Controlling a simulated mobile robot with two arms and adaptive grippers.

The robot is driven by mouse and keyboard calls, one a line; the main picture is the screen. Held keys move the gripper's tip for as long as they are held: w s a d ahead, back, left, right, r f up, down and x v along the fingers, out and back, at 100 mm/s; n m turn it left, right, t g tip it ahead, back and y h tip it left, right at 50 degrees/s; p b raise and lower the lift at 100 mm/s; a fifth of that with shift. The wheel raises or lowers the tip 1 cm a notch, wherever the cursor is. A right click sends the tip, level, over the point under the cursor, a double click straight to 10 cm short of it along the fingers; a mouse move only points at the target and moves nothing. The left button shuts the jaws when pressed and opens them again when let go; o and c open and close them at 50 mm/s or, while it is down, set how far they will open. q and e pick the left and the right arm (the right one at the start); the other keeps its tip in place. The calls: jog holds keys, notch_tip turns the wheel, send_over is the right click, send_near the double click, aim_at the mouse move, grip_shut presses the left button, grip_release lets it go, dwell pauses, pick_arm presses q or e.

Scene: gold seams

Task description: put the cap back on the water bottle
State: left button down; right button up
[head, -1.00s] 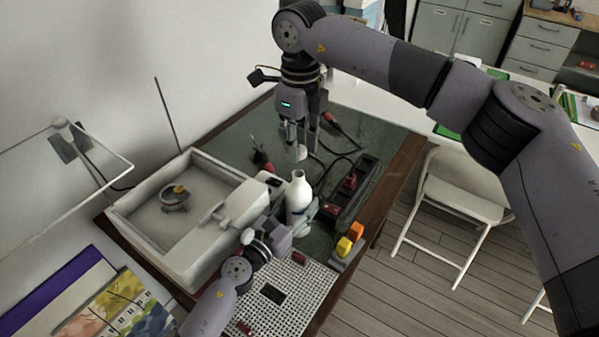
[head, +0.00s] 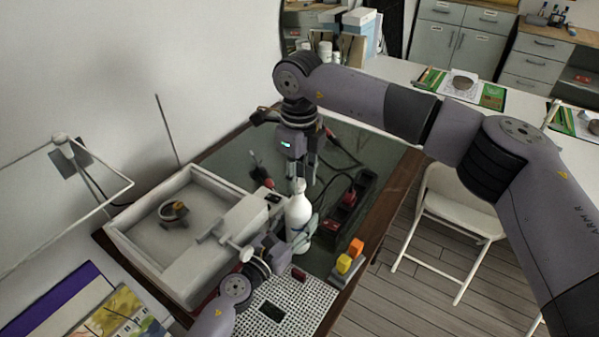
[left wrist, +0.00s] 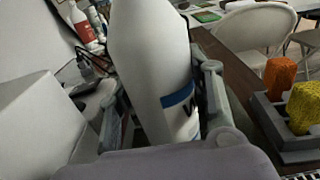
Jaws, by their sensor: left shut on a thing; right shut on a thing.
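The white water bottle (head: 299,215) stands upright on the green-topped table. It also fills the middle of the left wrist view (left wrist: 150,60), with a blue band and dark lettering. My left gripper (head: 299,238) is shut around its lower body; its fingers flank the bottle in the left wrist view (left wrist: 163,115). My right gripper (head: 300,178) points down directly above the bottle, shut on the small white cap (head: 299,185). The cap is at the bottle's mouth; I cannot tell whether it is seated. The bottle's top is out of the left wrist view.
A white basin (head: 150,235) stands left of the bottle. A dark power strip (head: 347,208) with cables lies to its right. Orange and yellow blocks (head: 349,257) sit in a grey holder at the table's right edge. A white perforated mat (head: 300,300) lies in front.

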jog(key=shift+f, duration=0.25)
jog(key=shift+f, duration=0.6)
dwell(0.4)
